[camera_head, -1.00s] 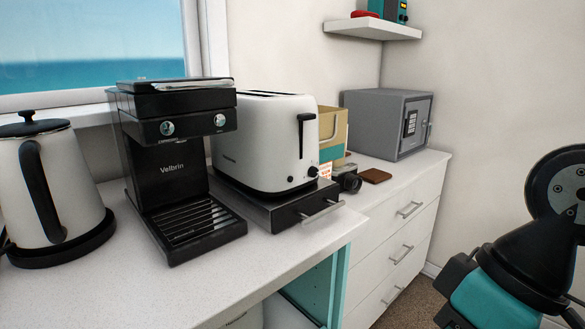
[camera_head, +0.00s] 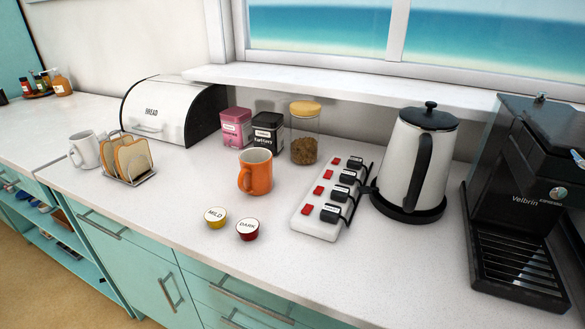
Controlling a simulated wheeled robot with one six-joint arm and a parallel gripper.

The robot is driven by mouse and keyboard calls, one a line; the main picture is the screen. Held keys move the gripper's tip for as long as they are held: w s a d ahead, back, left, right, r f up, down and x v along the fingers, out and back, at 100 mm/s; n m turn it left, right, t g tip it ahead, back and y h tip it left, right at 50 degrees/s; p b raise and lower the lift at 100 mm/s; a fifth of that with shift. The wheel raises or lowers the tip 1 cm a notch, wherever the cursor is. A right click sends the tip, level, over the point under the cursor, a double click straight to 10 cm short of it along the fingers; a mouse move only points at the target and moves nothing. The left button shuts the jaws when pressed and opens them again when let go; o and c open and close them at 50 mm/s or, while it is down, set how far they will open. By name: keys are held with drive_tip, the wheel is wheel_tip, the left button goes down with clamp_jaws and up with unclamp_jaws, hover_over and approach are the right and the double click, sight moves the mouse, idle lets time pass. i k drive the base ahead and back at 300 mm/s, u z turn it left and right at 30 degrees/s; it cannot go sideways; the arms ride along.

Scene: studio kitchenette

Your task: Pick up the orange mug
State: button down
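The orange mug (camera_head: 258,174) stands upright on the white counter (camera_head: 190,200), near the middle of the head view. Its handle points left, toward the front. It stands in front of a dark tea tin (camera_head: 267,131) and a glass jar with a yellow lid (camera_head: 304,134). Nothing covers the mug. My gripper is not in this view.
A power strip (camera_head: 332,197) and a kettle (camera_head: 415,165) stand right of the mug. Two coffee pods, yellow (camera_head: 215,217) and red (camera_head: 247,229), lie in front. A toast rack (camera_head: 129,160), white mug (camera_head: 85,149) and bread bin (camera_head: 174,112) stand left. A coffee machine (camera_head: 520,200) is far right.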

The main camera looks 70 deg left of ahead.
sight(255, 177)
drive_tip(key=u, duration=2.25)
drive_tip(key=k, duration=0.4)
drive_tip(key=u, duration=1.25)
drive_tip(key=i, duration=1.4)
drive_tip(key=z, duration=0.9)
drive_tip(key=i, duration=0.35)
drive_tip(key=z, duration=0.35)
